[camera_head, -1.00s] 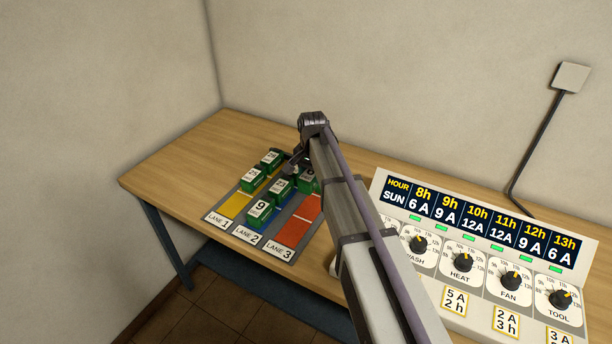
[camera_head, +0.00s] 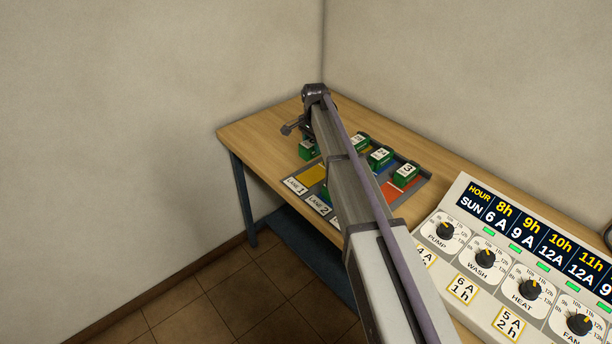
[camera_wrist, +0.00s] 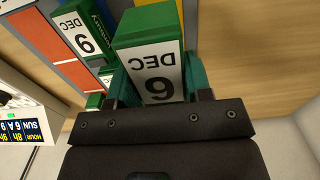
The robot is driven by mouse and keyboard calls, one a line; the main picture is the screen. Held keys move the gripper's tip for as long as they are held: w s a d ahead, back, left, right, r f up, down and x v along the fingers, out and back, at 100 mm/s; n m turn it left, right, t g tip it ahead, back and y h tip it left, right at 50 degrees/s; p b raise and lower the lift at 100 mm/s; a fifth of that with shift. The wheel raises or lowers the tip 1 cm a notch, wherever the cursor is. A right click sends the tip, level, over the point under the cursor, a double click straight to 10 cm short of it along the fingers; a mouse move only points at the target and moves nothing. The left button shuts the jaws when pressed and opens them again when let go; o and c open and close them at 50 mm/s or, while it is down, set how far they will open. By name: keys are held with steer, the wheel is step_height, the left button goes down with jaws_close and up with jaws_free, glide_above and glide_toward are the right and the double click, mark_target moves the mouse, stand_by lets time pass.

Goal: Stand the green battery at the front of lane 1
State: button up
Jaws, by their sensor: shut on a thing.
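My gripper (camera_head: 304,133) is shut on a green battery (camera_head: 307,150), seen at the left edge of the lane board. In the wrist view the held battery (camera_wrist: 150,35) fills the space between the jaws (camera_wrist: 158,92); its white DEC label appears upside down. Lane 1 (camera_head: 313,175) is the yellow strip, with its white label (camera_head: 294,186) at the front. The held battery appears just behind and left of the bare yellow front part. I cannot tell how high it is above the board. My arm hides much of lane 2.
Other green batteries stand on the board, one (camera_head: 380,157) right of my arm and one (camera_head: 405,173) on the orange lane 3. Another shows beside the held one in the wrist view (camera_wrist: 80,32). A panel with knobs (camera_head: 520,270) stands at the right. Bare table lies behind and left.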

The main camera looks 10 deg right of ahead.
step_height(320, 180, down, 10)
steer(key=b, duration=0.9)
steer(key=shift+f, duration=0.15)
steer(key=shift+r, duration=0.3)
steer(key=shift+f, duration=0.25)
steer(key=o, duration=1.3)
steer(key=shift+r, duration=0.1)
